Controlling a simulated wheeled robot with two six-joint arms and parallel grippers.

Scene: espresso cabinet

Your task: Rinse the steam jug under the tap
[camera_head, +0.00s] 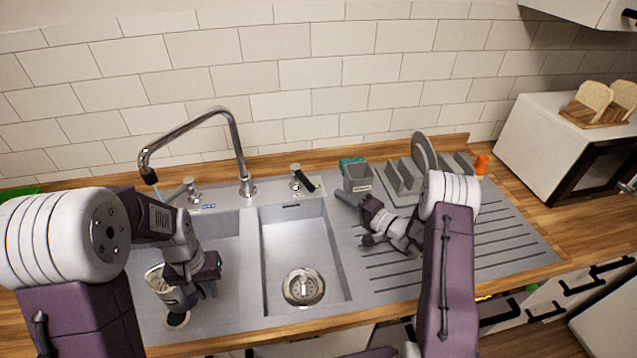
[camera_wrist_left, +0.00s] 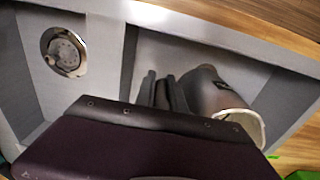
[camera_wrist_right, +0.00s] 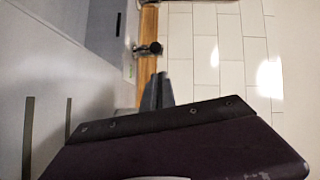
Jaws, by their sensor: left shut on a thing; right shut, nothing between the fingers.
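The metal steam jug (camera_head: 181,299) is tilted in the left basin (camera_head: 226,243), its pale open mouth facing left in the head view. My left gripper (camera_head: 208,289) is shut on it; in the left wrist view the jug (camera_wrist_left: 205,90) sits beside the fingers (camera_wrist_left: 160,92). The tap (camera_head: 240,150) arches over the left basin, with its spout end above and left of the jug. A bluish bit shows at the spout; I cannot tell if water runs. My right gripper (camera_head: 368,241) is shut and empty over the drainboard, and also shows in the right wrist view (camera_wrist_right: 157,92).
A black-handled lever (camera_head: 303,180) and a metal knob (camera_head: 191,190) flank the tap. The right basin (camera_head: 287,237) is empty. A grey holder (camera_head: 357,178) and dish rack with a plate (camera_head: 424,153) stand at the drainboard's back. A white oven (camera_head: 545,150) is at right.

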